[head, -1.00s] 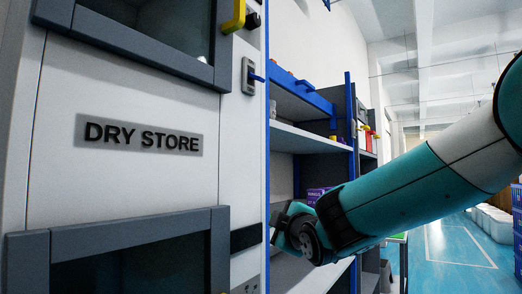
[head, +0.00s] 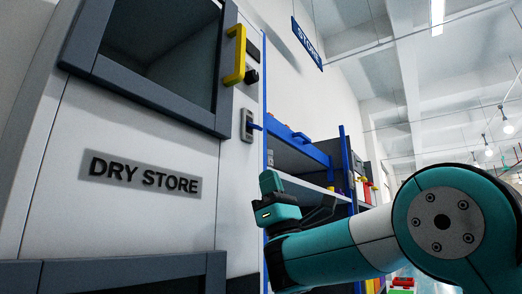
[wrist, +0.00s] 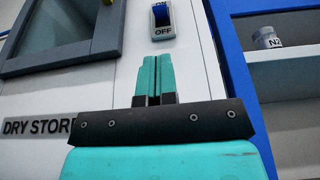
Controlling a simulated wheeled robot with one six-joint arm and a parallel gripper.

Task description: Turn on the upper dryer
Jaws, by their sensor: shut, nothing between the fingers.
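The upper dryer (head: 196,141) is a white cabinet section with a grey-framed window door and a yellow handle (head: 236,54), above the DRY STORE label. Its switch (head: 248,125) is a grey plate with a blue lever on the right-hand panel. The switch also shows at the top of the wrist view (wrist: 162,18), blue above the word OFF. My gripper (wrist: 153,62) is shut and empty, its teal fingers pointing up at the panel just below the switch. A gap to the switch shows in the picture. In the head view my wrist is below and right of the switch; the fingertips are hard to make out.
A second grey-framed door (head: 110,274) lies below the label. A blue-framed shelf (head: 305,157) stands right of the cabinet, with a small labelled jar (wrist: 267,38) on it. A black knob (head: 252,75) sits beside the yellow handle.

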